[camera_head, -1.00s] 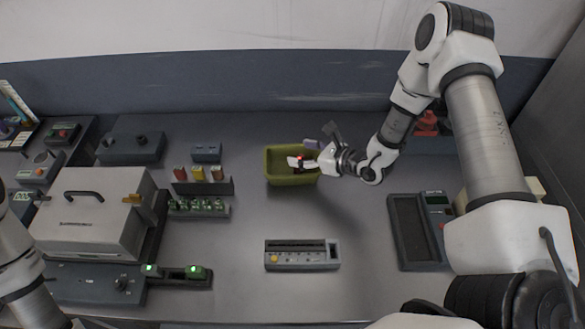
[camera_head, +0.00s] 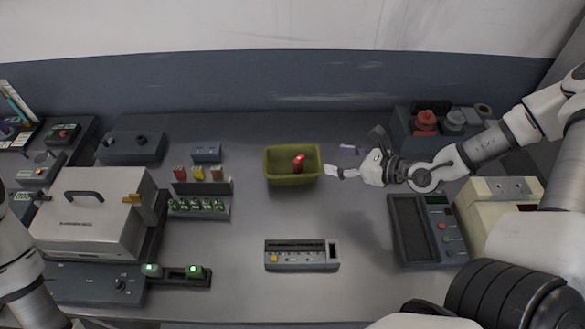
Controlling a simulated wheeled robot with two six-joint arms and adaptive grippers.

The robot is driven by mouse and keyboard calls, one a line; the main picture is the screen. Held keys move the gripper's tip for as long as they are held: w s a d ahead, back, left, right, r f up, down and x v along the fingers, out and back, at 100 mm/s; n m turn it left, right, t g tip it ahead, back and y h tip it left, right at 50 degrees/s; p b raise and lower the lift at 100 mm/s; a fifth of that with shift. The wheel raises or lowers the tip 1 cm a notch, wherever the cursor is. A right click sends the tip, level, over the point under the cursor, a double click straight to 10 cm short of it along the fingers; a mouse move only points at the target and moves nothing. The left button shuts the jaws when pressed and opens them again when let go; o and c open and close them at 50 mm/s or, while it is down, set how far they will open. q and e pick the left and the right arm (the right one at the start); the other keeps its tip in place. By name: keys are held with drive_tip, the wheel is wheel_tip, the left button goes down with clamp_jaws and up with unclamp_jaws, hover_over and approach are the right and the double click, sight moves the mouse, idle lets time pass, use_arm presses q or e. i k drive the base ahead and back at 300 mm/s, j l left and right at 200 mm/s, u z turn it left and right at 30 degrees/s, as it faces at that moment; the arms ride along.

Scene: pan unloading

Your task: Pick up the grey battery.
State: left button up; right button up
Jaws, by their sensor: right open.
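I cannot make out a clearly grey battery. A red upright piece with a bright top (camera_head: 298,163) is in the olive-green bin (camera_head: 293,181). My right gripper (camera_head: 341,160) is open and seems empty, just right of the bin, with a pale fingertip near its rim. My left arm shows at the lower left edge; its gripper is out of view.
A grey slotted box (camera_head: 301,264) lies at front centre. A dark tray device (camera_head: 408,229) and a cream box (camera_head: 492,200) stand at right. A big grey case (camera_head: 92,230) fills the left.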

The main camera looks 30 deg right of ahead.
sight(152, 271)
drive_tip(key=k+l, duration=0.7)
drive_tip(key=k, duration=0.2)
